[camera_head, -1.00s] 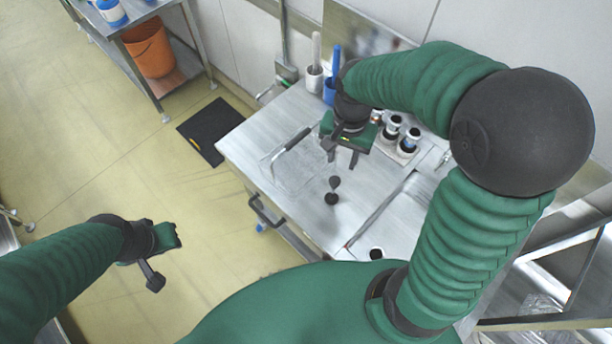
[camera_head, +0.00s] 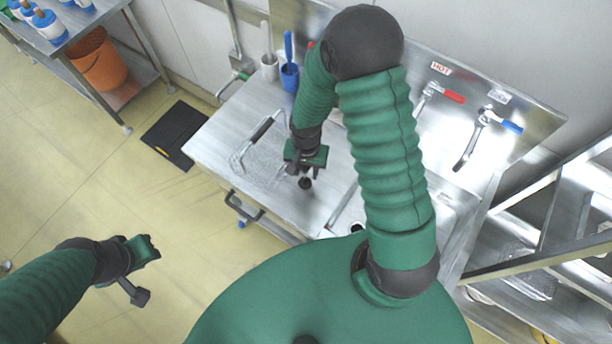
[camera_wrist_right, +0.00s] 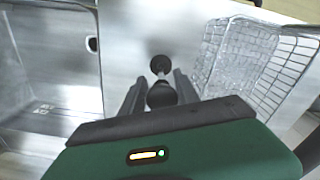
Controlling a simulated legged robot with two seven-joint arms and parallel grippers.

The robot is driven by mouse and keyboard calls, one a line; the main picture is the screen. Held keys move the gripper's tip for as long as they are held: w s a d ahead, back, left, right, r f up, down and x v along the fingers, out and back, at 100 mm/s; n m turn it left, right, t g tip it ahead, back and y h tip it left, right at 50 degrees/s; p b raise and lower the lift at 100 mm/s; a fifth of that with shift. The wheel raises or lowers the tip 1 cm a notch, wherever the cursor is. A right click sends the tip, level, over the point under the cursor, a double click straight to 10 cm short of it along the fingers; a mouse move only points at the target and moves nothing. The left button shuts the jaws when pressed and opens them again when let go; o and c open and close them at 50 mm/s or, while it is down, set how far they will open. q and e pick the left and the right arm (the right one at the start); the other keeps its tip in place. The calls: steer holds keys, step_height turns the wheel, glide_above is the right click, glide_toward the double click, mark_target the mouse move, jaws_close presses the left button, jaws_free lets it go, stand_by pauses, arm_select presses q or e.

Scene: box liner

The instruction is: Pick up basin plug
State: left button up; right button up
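The black basin plug (camera_head: 305,183) stands on the metal counter (camera_head: 235,130), mostly under my right gripper (camera_head: 304,172) in the head view. The right wrist view shows the plug's near knob (camera_wrist_right: 161,94) between the two dark fingers (camera_wrist_right: 158,92), and a dark round end (camera_wrist_right: 160,63) beyond the fingertips. The fingers are apart on either side of the knob; a grip on it does not show. My left gripper (camera_head: 148,272) hangs open and empty over the floor, away from the counter.
A wire basket (camera_head: 262,158) lies left of the plug; it also shows in the wrist view (camera_wrist_right: 250,62). A sink basin (camera_wrist_right: 50,60) is on the other side. A blue cup (camera_head: 289,77) stands behind, and taps (camera_head: 470,145) are at right.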

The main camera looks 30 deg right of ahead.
steer(key=shift+w+a+f, duration=0.1)
steer(key=shift+f, duration=0.05)
steer(key=shift+a, duration=0.15)
steer(key=c, duration=0.8)
jaws_close()
